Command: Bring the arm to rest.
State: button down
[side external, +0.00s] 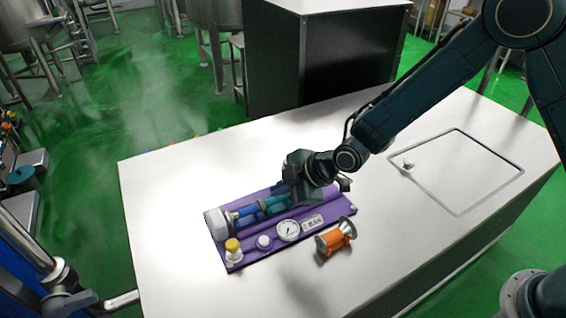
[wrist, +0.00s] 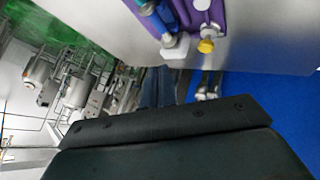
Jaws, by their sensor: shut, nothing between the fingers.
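My gripper (side external: 300,182) is above the far right part of a purple panel (side external: 235,263) in the side view, and its fingers are hard to make out there. In the wrist view my gripper (wrist: 158,80) shows as two dark fingers side by side, shut with nothing between them. The panel carries a blue and teal pipe piece (side external: 249,215), a white end block (side external: 216,223), a yellow-topped knob (side external: 233,247), a white knob (side external: 263,242) and a round gauge (side external: 288,230). I cannot tell the exact gap between gripper and panel.
An orange spool-shaped part (side external: 335,238) with metal ends lies on the white table (side external: 180,200), right of the panel. A hatch (side external: 460,170) with a small knob is set in the tabletop at right. The table's left and front areas are clear.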

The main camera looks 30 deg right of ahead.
jog(key=s+d+r+m+h, duration=0.1)
jog(key=s+d+r+m, duration=0.35)
jog(key=d+r, duration=0.45)
jog(key=s+d+r+m+h, duration=0.25)
jog(key=s+d+r, duration=0.3)
jog(key=r, duration=0.45)
jog(key=s+d+r+m, duration=0.1)
jog(key=s+d+m, duration=0.1)
jog(key=s, duration=0.5)
jog(key=s+d+r+m+h, duration=0.1)
jog(key=s+d+r+m, duration=0.1)
jog(key=s+d, duration=0.3)
jog(key=s+d+r+m+g, duration=0.1)
jog(key=s+d+r+m, duration=0.1)
jog(key=s, duration=0.7)
jog(key=shift+d+m+h, duration=0.35)
jog(key=shift+d+m, duration=0.5)
jog(key=shift+m, duration=0.35)
jog(key=shift+w, duration=0.1)
